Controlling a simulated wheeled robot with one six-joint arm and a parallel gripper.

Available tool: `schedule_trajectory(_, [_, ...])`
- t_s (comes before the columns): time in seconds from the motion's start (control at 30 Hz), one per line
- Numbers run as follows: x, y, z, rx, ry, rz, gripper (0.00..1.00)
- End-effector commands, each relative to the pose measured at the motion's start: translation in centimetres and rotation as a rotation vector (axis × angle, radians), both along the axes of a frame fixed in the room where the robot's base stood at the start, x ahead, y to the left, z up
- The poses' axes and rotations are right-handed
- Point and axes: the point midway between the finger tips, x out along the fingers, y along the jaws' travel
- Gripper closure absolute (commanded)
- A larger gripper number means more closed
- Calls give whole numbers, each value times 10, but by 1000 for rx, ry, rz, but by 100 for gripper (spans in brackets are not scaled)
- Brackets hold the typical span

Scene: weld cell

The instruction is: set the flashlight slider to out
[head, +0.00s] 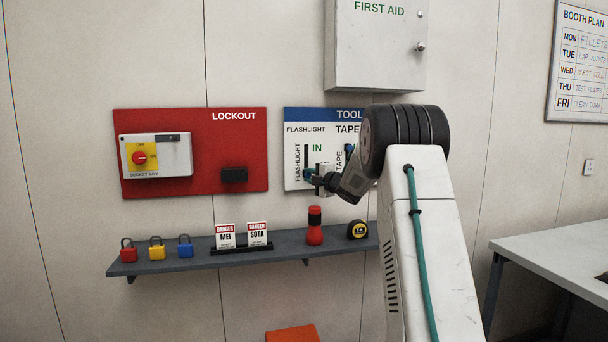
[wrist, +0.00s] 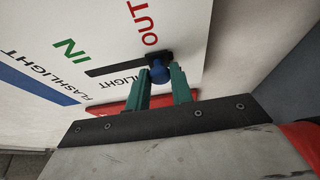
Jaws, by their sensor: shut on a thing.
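The flashlight slider's blue knob (wrist: 158,73) sits on a dark block at the OUT end of its black slot (wrist: 112,69), beside the red word OUT. The green word IN is by the other end of the slot. My gripper (wrist: 161,80) has its teal fingers on both sides of the knob and is shut on it. In the head view, my gripper (head: 309,175) is at the lower part of the slot on the tool board (head: 297,115); there my gripper hides the knob and the word OUT.
A tape slider (head: 348,149) is partly hidden behind my wrist. A red lockout board (head: 200,191) hangs to the left. Below, a grey shelf (head: 190,256) carries padlocks, danger tags, a red-and-black flashlight-like item (head: 315,232) and a tape measure (head: 357,230). A first aid cabinet (head: 375,50) hangs above.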

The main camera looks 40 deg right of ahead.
Motion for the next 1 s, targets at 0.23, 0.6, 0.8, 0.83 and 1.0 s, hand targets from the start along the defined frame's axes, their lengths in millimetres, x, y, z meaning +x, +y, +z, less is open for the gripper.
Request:
schedule_trajectory(0.23, [0, 0, -6, 3, 9, -1, 56])
schedule_trajectory(0.6, [-22, 1, -3, 2, 8, -2, 56])
schedule_trajectory(0.8, [-56, 3, -4, 3, 8, -2, 56])
schedule_trajectory(0.83, [-61, 3, -4, 3, 8, -2, 56])
schedule_trajectory(1.0, [-76, 4, -5, 3, 9, -1, 56])
